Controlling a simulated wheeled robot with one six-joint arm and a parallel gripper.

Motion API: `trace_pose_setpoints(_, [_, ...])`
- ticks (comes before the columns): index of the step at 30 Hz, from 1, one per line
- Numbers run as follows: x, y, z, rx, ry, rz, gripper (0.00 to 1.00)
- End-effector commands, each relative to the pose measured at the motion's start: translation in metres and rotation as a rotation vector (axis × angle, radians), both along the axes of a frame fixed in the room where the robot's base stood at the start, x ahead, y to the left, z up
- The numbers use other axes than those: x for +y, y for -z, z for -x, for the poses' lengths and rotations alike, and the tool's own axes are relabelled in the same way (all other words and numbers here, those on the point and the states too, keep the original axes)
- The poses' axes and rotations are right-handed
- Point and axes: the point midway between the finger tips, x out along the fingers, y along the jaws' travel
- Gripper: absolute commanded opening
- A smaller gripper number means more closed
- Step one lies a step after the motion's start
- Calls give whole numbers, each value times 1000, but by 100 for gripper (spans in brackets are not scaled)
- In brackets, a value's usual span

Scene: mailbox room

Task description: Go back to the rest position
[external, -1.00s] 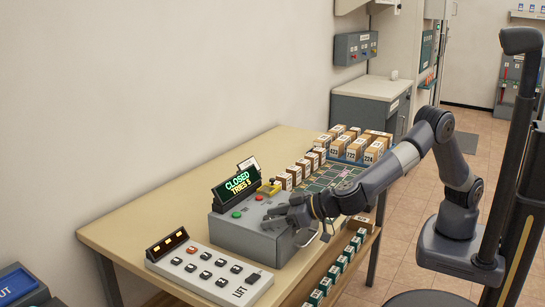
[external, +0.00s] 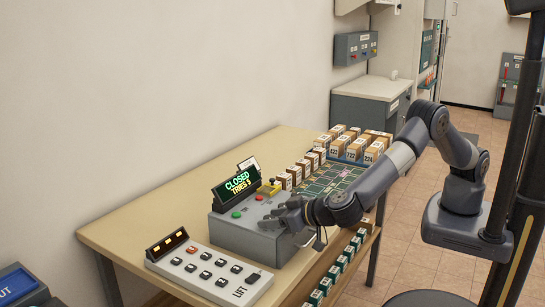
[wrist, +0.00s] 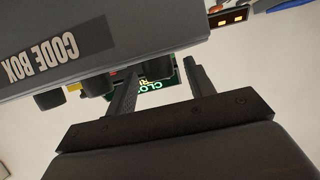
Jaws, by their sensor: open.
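My gripper (external: 275,222) is at the front right side of the grey code box (external: 235,232) on the table, with my arm reaching in from the right.
A white LIFT button panel (external: 210,275) lies at the table's (external: 150,205) front left. Numbered cardboard boxes (external: 355,150) and a green grid mat (external: 325,185) are behind the code box. Green-labelled items (external: 342,265) line a lower shelf. The floor (external: 400,215) at right is open.

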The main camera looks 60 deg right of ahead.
Motion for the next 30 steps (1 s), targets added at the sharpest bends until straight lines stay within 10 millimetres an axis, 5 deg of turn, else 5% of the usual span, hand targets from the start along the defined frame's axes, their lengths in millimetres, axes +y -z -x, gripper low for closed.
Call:
trace_pose_setpoints(15, [1, -14, 36, 0, 30, 0, 51])
trace_pose_setpoints(30, [1, -13, 29, 0, 31, 0, 51])
